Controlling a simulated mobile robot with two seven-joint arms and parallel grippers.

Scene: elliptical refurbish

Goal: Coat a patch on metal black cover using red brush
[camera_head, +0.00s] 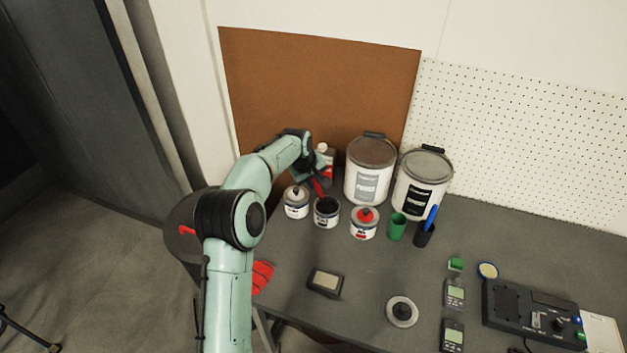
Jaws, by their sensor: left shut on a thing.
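My left arm reaches from the bottom to the back of the table. Its gripper (313,178) is shut on the red brush (318,188), which points down over an open can of dark contents (327,212). The tip of the brush is at the can's mouth; I cannot tell how deep it goes. A large round black cover (180,228) with a small red mark lies at the table's left end, partly hidden behind my arm. My right gripper is out of view.
Two large white buckets (370,172) stand behind. A green cup (397,228), a dark holder (424,236), a block (325,282), a red cloth-like item (263,276) and meters (454,294) occupy the table.

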